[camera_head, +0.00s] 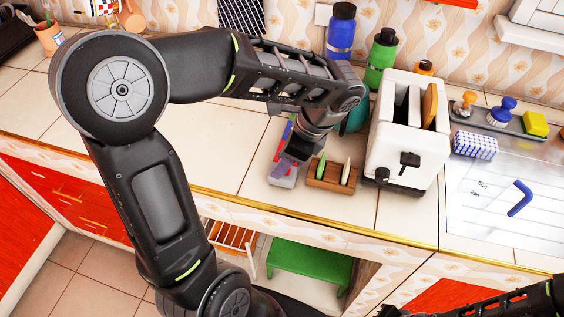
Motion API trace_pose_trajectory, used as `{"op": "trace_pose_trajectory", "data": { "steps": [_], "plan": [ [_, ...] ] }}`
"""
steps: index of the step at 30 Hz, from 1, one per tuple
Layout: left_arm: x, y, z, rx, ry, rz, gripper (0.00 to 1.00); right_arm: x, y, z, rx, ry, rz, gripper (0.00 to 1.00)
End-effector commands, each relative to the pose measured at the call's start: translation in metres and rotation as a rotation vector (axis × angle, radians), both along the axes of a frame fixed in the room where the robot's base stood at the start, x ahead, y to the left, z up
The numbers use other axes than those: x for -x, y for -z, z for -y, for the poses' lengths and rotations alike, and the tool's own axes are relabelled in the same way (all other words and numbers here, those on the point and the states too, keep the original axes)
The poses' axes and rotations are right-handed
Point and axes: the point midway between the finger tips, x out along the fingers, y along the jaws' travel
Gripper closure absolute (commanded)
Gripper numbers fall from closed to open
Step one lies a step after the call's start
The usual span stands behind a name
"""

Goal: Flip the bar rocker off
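I cannot make out a bar rocker for certain. A small white plate (323,14) is on the patterned wall behind the blue bottle; whether it bears a rocker is too small to tell. My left arm reaches over the counter from the left. My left gripper (291,160) points down at the counter, over a small light-grey holder (283,180) with red and blue items, partly hidden by it. Its fingers are too dark and overlapped to show whether they are open. My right arm enters at the bottom right; its gripper end (388,311) is cut by the frame edge.
A white toaster (410,135) with bread stands right of my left gripper, beside a wooden rack (331,176). Blue (341,32) and green (381,55) bottles stand behind. A sink (500,205) is at right. The counter left of the gripper (215,150) is clear.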

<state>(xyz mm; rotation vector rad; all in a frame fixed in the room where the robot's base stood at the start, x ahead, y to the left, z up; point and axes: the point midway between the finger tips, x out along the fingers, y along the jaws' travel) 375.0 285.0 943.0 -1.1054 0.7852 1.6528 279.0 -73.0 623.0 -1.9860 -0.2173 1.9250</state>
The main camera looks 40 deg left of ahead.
Motion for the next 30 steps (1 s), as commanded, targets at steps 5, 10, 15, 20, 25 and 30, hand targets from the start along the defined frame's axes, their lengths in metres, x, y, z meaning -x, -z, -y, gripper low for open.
{"op": "trace_pose_trajectory", "data": {
  "steps": [5, 10, 15, 20, 25, 30],
  "plan": [
    [0.0007, 0.0046, -0.0019, 0.001, 0.0, 0.0, 0.62, 0.0, -0.0004, 0.0, 0.0, 0.0, 0.0, 1.0],
    [0.0006, 0.0044, -0.0018, 0.0, 0.0, 0.0, 0.63, -0.0001, -0.0004, -0.0001, 0.0, 0.0, 0.0, 1.0],
    [0.0006, 0.0043, -0.0017, 0.0, 0.0, 0.0, 0.77, -0.0001, -0.0003, 0.0, 0.0, 0.0, 0.0, 1.0],
    [0.0006, 0.0043, -0.0017, 0.0, 0.0, 0.0, 0.9, -0.0001, -0.0003, 0.0, 0.0, 0.0, 0.0, 1.0],
    [0.0007, 0.0043, -0.0017, 0.0, 0.0, 0.0, 1.0, -0.0001, -0.0003, 0.0, 0.0, 0.0, 0.0, 1.0],
    [0.0008, 0.0043, -0.0016, 0.0, 0.0, 0.0, 1.0, -0.0001, -0.0003, 0.0, 0.0, 0.0, 0.0, 1.0]
  ]
}}
